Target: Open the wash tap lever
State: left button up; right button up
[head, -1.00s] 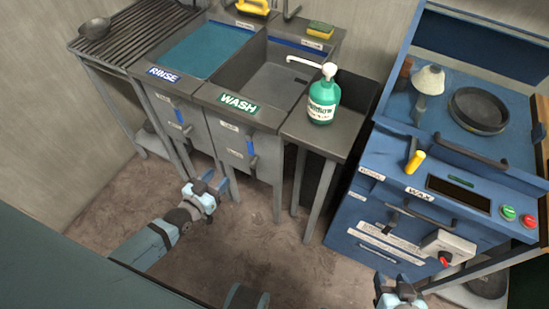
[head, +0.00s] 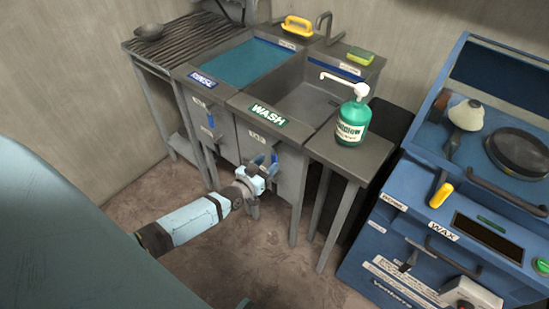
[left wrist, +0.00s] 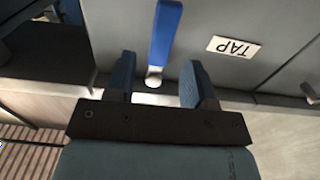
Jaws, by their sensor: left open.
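The wash sink (head: 310,98) has a dark basin and a green WASH label, with a grey front panel below. The wash tap lever is a blue handle, clear in the left wrist view (left wrist: 166,32), hanging from the panel beside a white TAP label (left wrist: 233,47). My left gripper (head: 265,166) is at the front of this panel and hides most of the lever in the head view. In the left wrist view the gripper (left wrist: 161,78) is open, and the lever's lower end lies between the two blue fingers, with no clear contact.
The rinse sink (head: 212,77), filled with blue water, stands left of the wash sink. A green soap bottle (head: 353,122) stands on a side table to the right. The blue wax machine (head: 400,205) is further right. The floor in front of the sinks is clear.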

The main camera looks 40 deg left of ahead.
aim_at(273, 158)
pick_arm(q)
jog(key=shift+w+d, duration=0.2)
jog(key=shift+w, duration=1.8)
grip_shut()
